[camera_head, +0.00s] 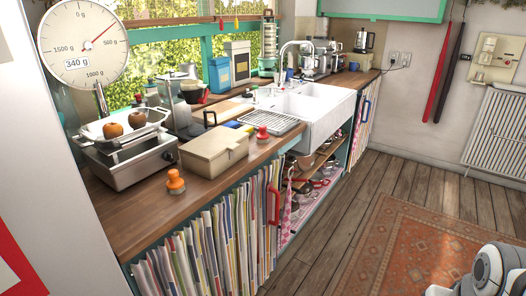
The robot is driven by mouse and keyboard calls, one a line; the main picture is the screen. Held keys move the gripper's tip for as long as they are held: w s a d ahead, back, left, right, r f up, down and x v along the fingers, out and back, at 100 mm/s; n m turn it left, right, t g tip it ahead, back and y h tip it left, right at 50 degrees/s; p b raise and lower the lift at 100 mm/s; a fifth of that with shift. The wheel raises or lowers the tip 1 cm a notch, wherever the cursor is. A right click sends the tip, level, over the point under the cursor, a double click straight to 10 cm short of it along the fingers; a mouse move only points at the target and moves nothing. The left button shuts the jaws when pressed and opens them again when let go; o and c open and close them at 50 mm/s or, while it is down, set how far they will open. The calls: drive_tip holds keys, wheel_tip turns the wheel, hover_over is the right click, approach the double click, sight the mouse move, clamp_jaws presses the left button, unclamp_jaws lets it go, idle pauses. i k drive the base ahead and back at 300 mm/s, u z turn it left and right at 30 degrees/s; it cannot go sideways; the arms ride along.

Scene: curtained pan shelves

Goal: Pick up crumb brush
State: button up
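I cannot make out a crumb brush for certain. A small orange knobbed object (175,182) stands upright on the wooden counter (135,222), near its front edge. A similar red knobbed object (262,133) stands farther along the counter, near the sink. Either could be a short-handled brush, but no bristles can be told at this size. White and grey rounded parts of my arm show at the bottom right corner, over the floor and far from the counter. My gripper's fingers are not in view.
A beige box (214,150) sits between the two knobbed objects. A kitchen scale (125,160) stands behind the orange one. The drying rack (270,123) and white sink (318,113) lie beyond. A striped curtain (215,245) hangs below the counter. The floor by the rug (415,250) is clear.

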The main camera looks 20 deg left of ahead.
sight(175, 185)
drive_tip(key=i, duration=1.3)
drive_tip(key=u, duration=2.7)
drive_tip(key=i, duration=1)
drive_tip(key=z, duration=0.05)
